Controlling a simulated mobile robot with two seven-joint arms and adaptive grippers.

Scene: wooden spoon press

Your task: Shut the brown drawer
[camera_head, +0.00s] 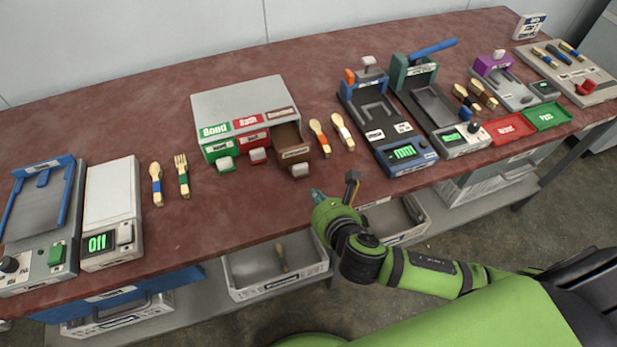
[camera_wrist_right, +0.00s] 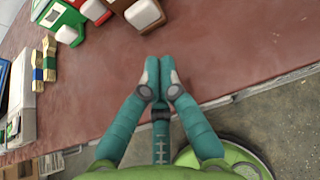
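The grey drawer box (camera_head: 237,98) stands on the table left of centre in the head view. Its brown drawer (camera_head: 290,146) sticks out at the right end, open, with a pale square knob (camera_head: 299,170) at its front. In the right wrist view the knob (camera_wrist_right: 143,15) shows at the top edge, and most of the drawer is cut off. My right gripper (camera_head: 317,195) is near the table's front edge, just in front of the knob and apart from it. Its teal fingertips (camera_wrist_right: 159,68) are together with nothing between them. My left gripper is not in view.
The green drawer (camera_head: 222,149) and red drawer (camera_head: 255,140) sit left of the brown one. A blue-framed press (camera_head: 385,125) stands further right. The table in front of the drawers is clear.

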